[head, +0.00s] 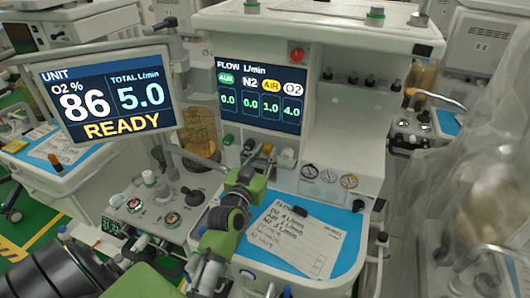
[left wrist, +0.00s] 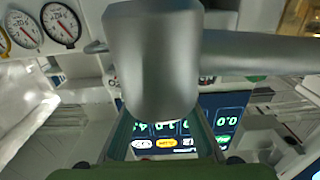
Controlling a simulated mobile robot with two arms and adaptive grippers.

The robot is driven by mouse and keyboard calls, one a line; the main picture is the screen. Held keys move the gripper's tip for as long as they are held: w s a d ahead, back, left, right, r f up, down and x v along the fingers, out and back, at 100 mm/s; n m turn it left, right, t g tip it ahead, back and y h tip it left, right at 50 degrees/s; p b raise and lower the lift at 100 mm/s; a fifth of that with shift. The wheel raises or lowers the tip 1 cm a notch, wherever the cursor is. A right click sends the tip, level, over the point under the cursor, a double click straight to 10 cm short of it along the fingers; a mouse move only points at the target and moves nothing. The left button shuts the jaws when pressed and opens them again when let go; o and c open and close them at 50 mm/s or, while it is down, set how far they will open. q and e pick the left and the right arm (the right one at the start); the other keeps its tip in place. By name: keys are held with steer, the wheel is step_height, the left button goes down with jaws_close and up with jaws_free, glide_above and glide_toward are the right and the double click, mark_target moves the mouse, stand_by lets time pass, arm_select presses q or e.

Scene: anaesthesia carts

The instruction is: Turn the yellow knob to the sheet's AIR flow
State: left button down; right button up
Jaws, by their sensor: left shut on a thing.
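The yellow knob (head: 267,149) shows partly under the flow screen (head: 261,97), just beyond my left gripper (head: 258,165). The left gripper is shut on it, though its fingertips are small and partly hidden in the head view. In the left wrist view the green fingers stand either side of a large grey metal cylinder (left wrist: 153,60), which hides the knob. The screen reads AUX 0.0, N2 0.0, AIR 1.0 and O2 4.0. The handwritten sheet (head: 300,240) lies on the blue work surface; its figures are too small to read surely. My right gripper is out of view.
A monitor (head: 108,95) at left reads O2 86 %, total 5.0 and READY. A silver tube (head: 198,160) runs close beside my left gripper. Gauges (head: 330,175) sit right of the knobs. A dark clip (head: 301,213) lies on the sheet. A plastic-draped object (head: 480,190) stands at right.

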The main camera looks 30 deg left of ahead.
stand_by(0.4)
arm_select(q)
steer(key=c, duration=1.8)
jaws_free()
steer(key=shift+o, duration=0.2)
steer(key=v, duration=1.2)
steer(key=shift+f, duration=0.1)
